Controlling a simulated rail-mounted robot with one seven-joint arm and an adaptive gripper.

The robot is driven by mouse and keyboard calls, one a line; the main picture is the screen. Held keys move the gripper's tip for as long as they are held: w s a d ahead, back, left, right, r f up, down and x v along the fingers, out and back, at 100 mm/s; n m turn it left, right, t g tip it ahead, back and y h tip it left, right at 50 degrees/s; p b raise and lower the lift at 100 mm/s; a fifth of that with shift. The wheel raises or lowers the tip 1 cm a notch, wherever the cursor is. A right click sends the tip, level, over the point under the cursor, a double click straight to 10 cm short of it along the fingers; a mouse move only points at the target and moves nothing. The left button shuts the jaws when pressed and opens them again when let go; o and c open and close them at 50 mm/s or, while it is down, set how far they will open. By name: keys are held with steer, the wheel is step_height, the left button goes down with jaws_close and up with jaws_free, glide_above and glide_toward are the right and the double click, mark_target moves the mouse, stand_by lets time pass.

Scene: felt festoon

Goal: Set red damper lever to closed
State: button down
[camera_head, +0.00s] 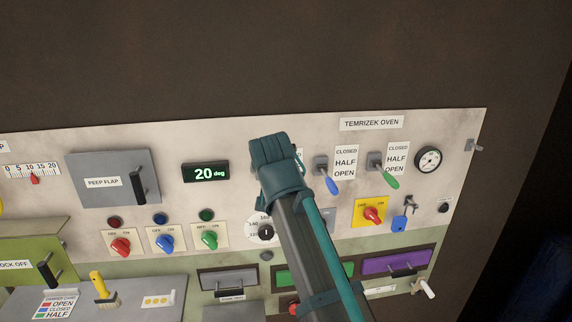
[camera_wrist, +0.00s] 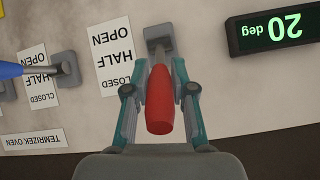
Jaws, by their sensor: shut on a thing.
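The red damper lever (camera_wrist: 160,105) stands between the two fingers of my gripper (camera_wrist: 163,76) in the wrist view, and the gripper is shut on it. Its grey mount (camera_wrist: 159,38) is at the top of that view. The handle runs from the mount down the picture, toward the CLOSED end of the upside-down label (camera_wrist: 117,55). Foreshortening hides its exact setting. In the head view my gripper (camera_head: 272,160) is against the oven panel, left of the blue lever, and covers the red lever.
The blue lever (camera_head: 333,185) and green lever (camera_head: 390,180) are to the right, with labels beside them. A display (camera_head: 205,172) reading 20 deg is to the left. Knobs, a gauge (camera_head: 428,159) and drawers surround them. A small card (camera_head: 58,303) lists OPEN, CLOSED, HALF.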

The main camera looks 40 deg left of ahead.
stand_by(0.4)
steer(key=c, duration=0.9)
jaws_free()
steer(key=shift+c, duration=0.2)
steer(key=v, duration=1.2)
steer(key=shift+w+r, duration=0.1)
